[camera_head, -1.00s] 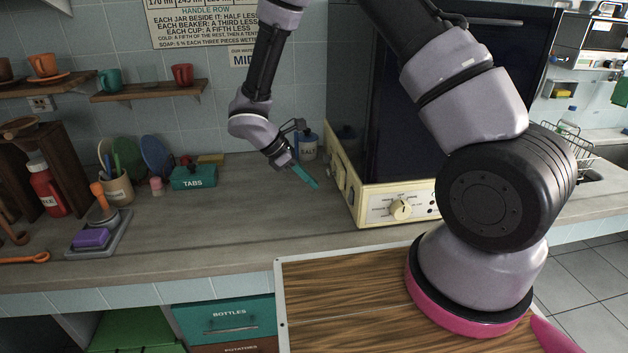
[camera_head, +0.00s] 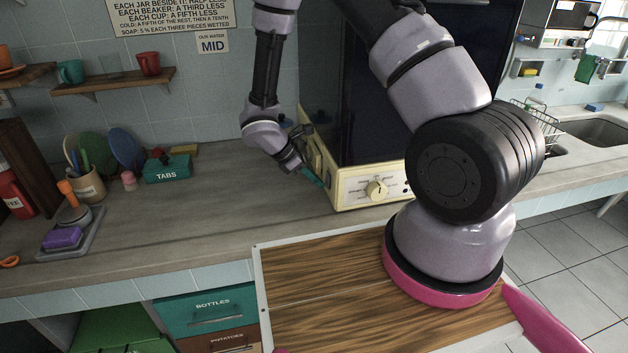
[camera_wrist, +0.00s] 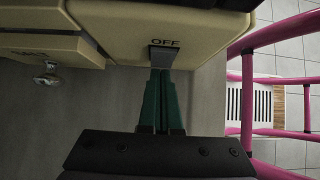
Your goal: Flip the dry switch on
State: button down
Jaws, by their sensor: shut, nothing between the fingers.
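The cream machine (camera_head: 347,190) with a dark upper body stands on the counter. In the wrist view, its cream casing (camera_wrist: 115,30) carries a dark switch (camera_wrist: 165,57) with "OFF" printed beside it. My gripper (camera_head: 319,182) has teal fingers, shut and empty, at the left side of the machine near its front corner. In the wrist view, my gripper's fingertips (camera_wrist: 161,72) are right at the switch's lower edge; whether they touch it I cannot tell. The head view does not show the switch clearly. No "dry" label is readable.
A round dial (camera_head: 376,190) sits on the machine's front. A metal knob (camera_wrist: 47,78) protrudes left of the switch in the wrist view. A teal TABS box (camera_head: 167,170) and a utensil cup (camera_head: 88,186) stand to the left. The counter between (camera_head: 220,205) is clear.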

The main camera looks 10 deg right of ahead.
jog(key=shift+d+f+h, duration=0.1)
jog(key=shift+d+h, duration=0.15)
jog(key=shift+h, duration=0.05)
jog(key=shift+r, duration=0.85)
jog(key=a+f+v, duration=0.1)
jog(key=v, duration=1.2)
jog(key=shift+a+f, duration=0.25)
jog(key=shift+a, duration=0.15)
